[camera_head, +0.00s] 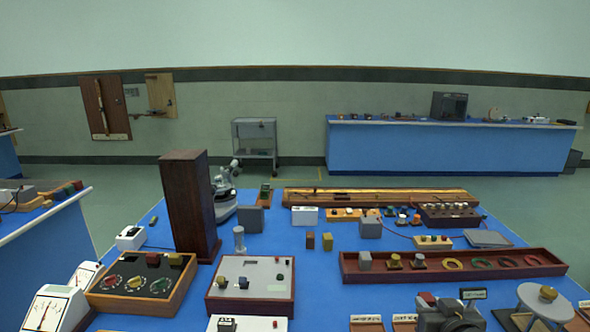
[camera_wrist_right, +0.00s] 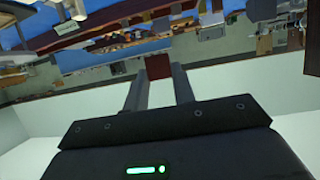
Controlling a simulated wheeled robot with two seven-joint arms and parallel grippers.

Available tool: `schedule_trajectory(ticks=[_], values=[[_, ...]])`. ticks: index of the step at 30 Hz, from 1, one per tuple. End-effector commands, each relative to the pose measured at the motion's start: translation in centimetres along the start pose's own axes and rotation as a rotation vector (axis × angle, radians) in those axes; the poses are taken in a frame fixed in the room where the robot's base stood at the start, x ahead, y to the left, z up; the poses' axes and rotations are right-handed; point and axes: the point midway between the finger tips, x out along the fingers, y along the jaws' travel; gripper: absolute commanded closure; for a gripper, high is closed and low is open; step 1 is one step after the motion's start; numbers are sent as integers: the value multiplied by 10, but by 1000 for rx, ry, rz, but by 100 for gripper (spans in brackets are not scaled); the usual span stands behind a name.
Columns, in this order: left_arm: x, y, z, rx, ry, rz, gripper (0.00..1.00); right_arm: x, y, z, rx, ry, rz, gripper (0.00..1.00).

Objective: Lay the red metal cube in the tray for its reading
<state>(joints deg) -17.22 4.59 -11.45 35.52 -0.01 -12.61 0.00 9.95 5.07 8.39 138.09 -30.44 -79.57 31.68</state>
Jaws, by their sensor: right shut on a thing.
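The red metal cube (camera_wrist_right: 158,66) is between the two fingertips of my right gripper (camera_wrist_right: 158,72) in the right wrist view. In the head view my right gripper (camera_head: 450,316) is low at the front right, above the blue bench, with a dark red patch by its jaws that seems to be the cube. Small wooden trays with white labels (camera_head: 366,319) lie at the front edge, partly cut off. A long dark red tray (camera_head: 455,273) holds several blocks and coloured rings behind my gripper. I cannot tell which tray is for the reading. My left gripper is out of view.
A round-topped stand (camera_head: 546,298) is right of my gripper. A panel box with a white top (camera_head: 252,287) and a dial box (camera_head: 143,284) stand left. A tall brown column (camera_head: 189,205) rises behind them. Bare blue bench (camera_head: 315,285) lies left of the long tray.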

Motion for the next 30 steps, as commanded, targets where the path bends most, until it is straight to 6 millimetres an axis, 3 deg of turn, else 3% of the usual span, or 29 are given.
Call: schedule_trajectory(ticks=[9,16,21,30], values=[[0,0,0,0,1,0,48,-4,-45,-51,-16,5,-52,97],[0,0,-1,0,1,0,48,-11,-68,-87,-29,4,-80,97],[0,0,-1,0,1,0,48,-13,-69,-97,-33,0,-80,97],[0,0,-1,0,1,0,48,-13,-69,-97,-31,-1,-79,97]])
